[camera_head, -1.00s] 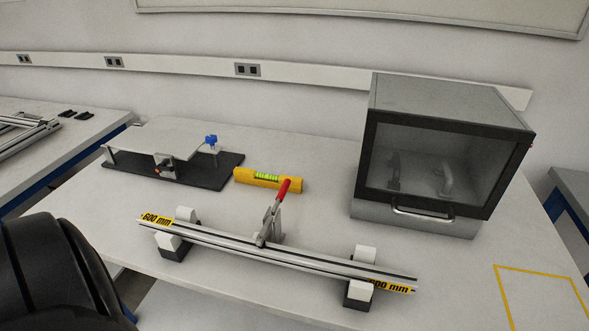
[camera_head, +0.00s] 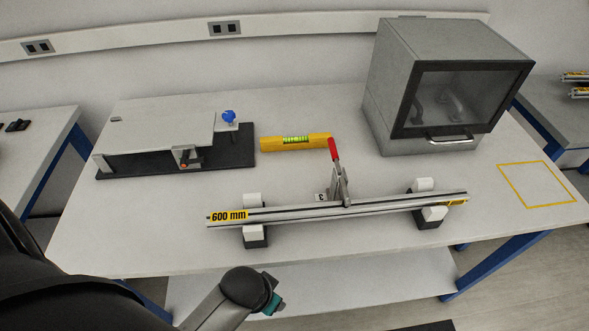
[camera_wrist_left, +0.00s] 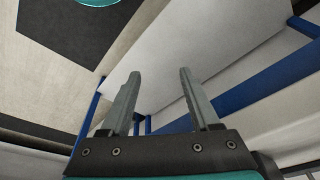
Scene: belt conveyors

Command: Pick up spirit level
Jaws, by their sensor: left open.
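The spirit level (camera_head: 276,143) is a yellow bar with a green vial. It lies on the white table in the head view, behind the aluminium profile and right of the black-based fixture. Its right end is close to the red handle of a clamp. My left gripper (camera_wrist_left: 157,85) shows in the left wrist view with its two grey fingers apart and nothing between them. The spirit level is not in that view. In the head view my left arm is low at the front, below the table edge, far from the level; its fingers are not visible there. My right gripper is not in view.
An aluminium profile (camera_head: 300,213) marked 600 mm rests on two supports in front of the level, with a red-handled clamp (camera_head: 335,150). A fixture with a blue knob (camera_head: 229,116) stands left. A grey glass-fronted cabinet (camera_head: 385,90) stands right. A yellow outline (camera_head: 537,204) marks clear tabletop.

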